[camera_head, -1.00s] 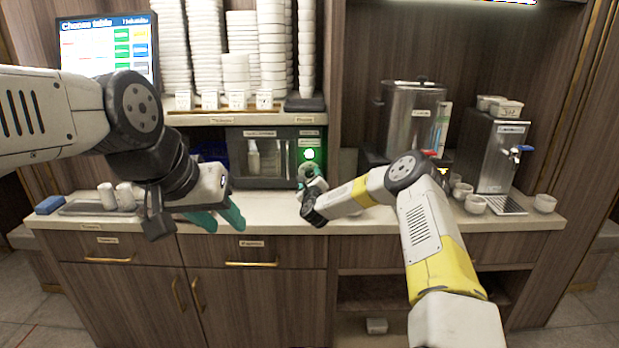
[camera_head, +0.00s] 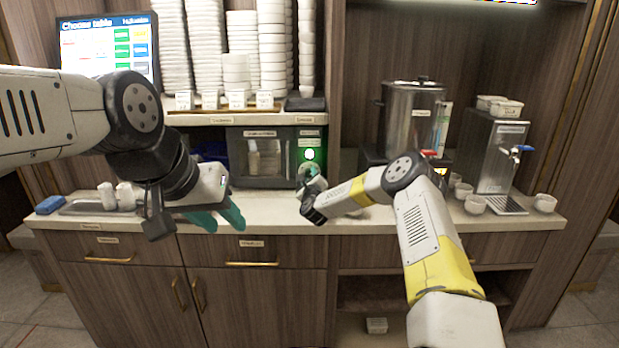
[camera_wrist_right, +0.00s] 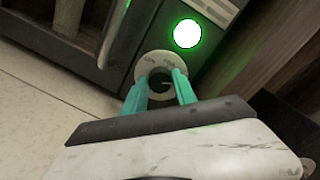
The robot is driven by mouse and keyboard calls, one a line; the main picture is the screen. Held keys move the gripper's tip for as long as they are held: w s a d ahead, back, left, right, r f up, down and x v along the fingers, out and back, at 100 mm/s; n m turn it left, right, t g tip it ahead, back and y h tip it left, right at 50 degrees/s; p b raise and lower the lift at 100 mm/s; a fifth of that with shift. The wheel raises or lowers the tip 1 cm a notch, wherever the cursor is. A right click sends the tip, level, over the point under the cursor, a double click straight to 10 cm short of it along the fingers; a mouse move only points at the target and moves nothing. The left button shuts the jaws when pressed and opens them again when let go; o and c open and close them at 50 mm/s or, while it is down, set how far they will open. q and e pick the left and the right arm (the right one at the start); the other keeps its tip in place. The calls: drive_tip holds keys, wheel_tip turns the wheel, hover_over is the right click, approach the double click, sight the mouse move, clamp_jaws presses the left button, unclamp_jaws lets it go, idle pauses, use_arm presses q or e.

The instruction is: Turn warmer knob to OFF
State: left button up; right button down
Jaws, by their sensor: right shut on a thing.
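The warmer (camera_head: 262,160) is a dark box with a glass door, standing on the counter under the cup shelf. A round light (camera_head: 310,154) on its right panel glows green; it also shows in the right wrist view (camera_wrist_right: 187,33). The knob (camera_wrist_right: 159,80) has a pale round dial below the light. My right gripper (camera_wrist_right: 163,84) has its teal fingers on either side of the knob's dark centre and is shut on it. The dial's lettering is too small to read. My left gripper (camera_head: 220,218) hangs over the counter's front edge at left, teal fingers slightly apart, apparently empty.
The counter (camera_head: 270,212) is clear in front of the warmer. White cups (camera_head: 124,194) and a tray stand at left. A steel urn (camera_head: 412,115) and a steel dispenser (camera_head: 495,155) with small cups stand at right. Tall stacks of white dishes fill the shelf above.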

drive_tip(key=n, duration=0.5)
drive_tip(key=shift+a+n, duration=0.1)
drive_tip(key=shift+n, duration=0.3)
drive_tip(key=n, duration=0.5)
drive_tip(key=shift+g+h, duration=0.3)
drive_tip(key=shift+g, duration=0.1)
drive_tip(key=n, duration=0.6)
drive_tip(key=shift+f+h, duration=0.15)
drive_tip(key=shift+h, duration=0.15)
drive_tip(key=n, duration=0.5)
drive_tip(key=shift+f+h, duration=0.1)
drive_tip(key=shift+h, duration=0.2)
drive_tip(key=shift+n, duration=0.4)
drive_tip(key=c, duration=1)
unclamp_jaws()
